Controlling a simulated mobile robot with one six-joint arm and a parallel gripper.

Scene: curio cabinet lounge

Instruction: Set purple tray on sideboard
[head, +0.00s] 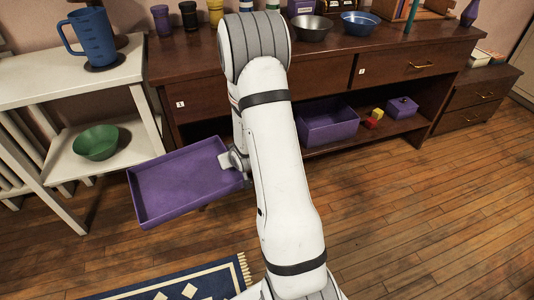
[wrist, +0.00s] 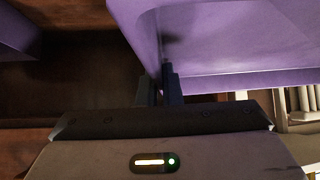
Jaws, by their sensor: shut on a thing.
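The purple tray (head: 183,184) is a shallow rectangular tray held in the air in front of the sideboard, left of my arm in the head view. My gripper (head: 243,168) is shut on the tray's right edge. In the wrist view, the tray (wrist: 240,45) fills the upper right, and my gripper (wrist: 164,88) pinches its wall. The tray looks empty. The sideboard (head: 328,77) is dark wood with numbered drawers, and its top stands higher in the picture than the tray. My arm hides part of the sideboard's front and top.
Cups (head: 189,16), a grey bowl (head: 311,28) and a blue bowl (head: 359,23) stand on the sideboard top. A purple bin (head: 328,128) and small purple box (head: 402,107) sit on its lower shelf. A white side table (head: 122,72) with a blue jug (head: 91,38) and green bowl (head: 96,143) stands left.

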